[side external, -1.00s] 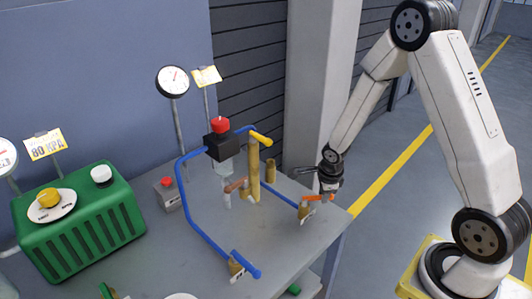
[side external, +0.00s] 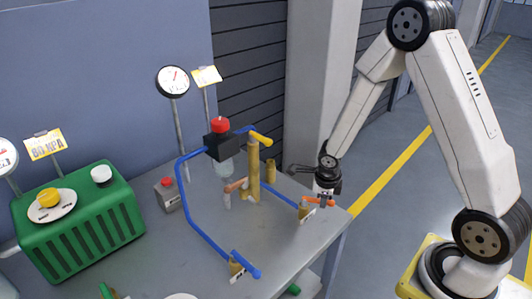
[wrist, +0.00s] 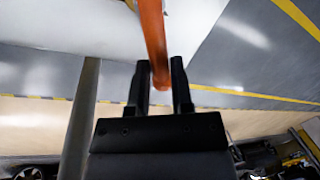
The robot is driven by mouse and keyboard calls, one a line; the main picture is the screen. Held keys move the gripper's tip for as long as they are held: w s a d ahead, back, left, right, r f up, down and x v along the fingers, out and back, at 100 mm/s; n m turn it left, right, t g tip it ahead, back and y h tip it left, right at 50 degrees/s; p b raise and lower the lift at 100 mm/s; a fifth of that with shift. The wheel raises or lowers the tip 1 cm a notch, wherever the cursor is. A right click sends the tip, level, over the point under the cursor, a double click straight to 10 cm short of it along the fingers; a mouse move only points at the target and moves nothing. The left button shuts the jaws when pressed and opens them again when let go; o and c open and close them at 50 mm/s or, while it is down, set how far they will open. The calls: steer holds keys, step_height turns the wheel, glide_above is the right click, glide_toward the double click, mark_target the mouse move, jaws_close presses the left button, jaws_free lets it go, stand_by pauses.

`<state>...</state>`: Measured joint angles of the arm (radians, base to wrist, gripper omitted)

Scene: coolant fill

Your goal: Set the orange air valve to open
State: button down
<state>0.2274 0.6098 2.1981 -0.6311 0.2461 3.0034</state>
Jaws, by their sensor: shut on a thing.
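The orange air valve handle (side external: 312,200) sits at the front right corner of the table, on a brass valve body (side external: 303,211) at the end of a blue pipe. A small white label stands beside it. My gripper (side external: 326,198) reaches down over the outer end of the handle. In the wrist view the orange handle (wrist: 153,38) runs between the two black fingers of my gripper (wrist: 160,75), which are shut on it. The fingers hide part of the handle in the side view.
A blue pipe (side external: 188,205) loops over the table (side external: 270,245) past a brass column (side external: 254,170) and a black block with a red cap (side external: 220,125). A second blue handle (side external: 246,264) is at the front. A green box (side external: 80,235) stands left.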

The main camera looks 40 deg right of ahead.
stand_by(0.3)
steer(key=c, duration=0.5)
jaws_free()
step_height(320, 180, up, 8)
steer(key=a, duration=0.1)
steer(key=shift+s+a+f, duration=0.15)
steer(key=shift+s+a, duration=0.05)
steer(key=shift+s, duration=0.15)
